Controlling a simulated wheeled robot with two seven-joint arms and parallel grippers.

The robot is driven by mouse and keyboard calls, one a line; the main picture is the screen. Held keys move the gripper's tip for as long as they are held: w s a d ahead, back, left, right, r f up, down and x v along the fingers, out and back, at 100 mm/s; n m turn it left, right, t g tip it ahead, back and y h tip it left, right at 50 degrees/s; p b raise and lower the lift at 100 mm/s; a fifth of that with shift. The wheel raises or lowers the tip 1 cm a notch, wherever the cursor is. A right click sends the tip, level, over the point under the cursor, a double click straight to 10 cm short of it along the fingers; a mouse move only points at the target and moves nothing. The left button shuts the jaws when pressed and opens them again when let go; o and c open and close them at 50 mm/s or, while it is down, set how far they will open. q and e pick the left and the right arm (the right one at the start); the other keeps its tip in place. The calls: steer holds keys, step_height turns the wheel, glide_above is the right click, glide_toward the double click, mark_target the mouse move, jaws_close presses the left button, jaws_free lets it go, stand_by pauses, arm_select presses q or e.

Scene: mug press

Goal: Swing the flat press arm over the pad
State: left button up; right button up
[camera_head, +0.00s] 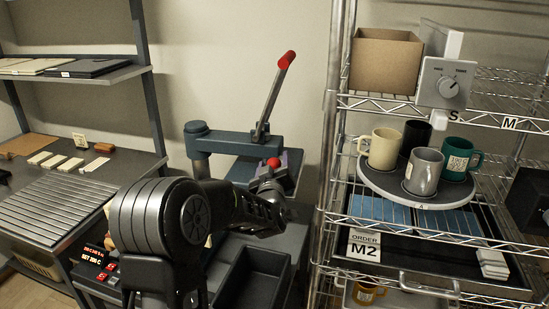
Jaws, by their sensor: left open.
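The press stands behind my arm, with a blue-grey post (198,150) on its left and a blue-grey swing arm (232,139) reaching right from it. A grey lever (270,100) with a red grip (286,60) rises from the swing arm's right end. A red ball knob (274,162) shows lower, in front of the press. My left arm crosses in front of the press's lower part. My left gripper (280,194) is open near the red knob, but whether it touches the knob cannot be told. The pad cannot be made out clearly. My right gripper is not in view.
A wire rack on the right holds a round tray (419,194) with several mugs, a cardboard box (385,62) and a dial unit (446,83). A workbench (60,200) stands left. A dark bin (255,280) sits below my arm.

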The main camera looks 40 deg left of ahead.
arm_select(q)
steer(key=shift+x, duration=1.35)
steer(key=shift+s, duration=0.1)
jaws_close()
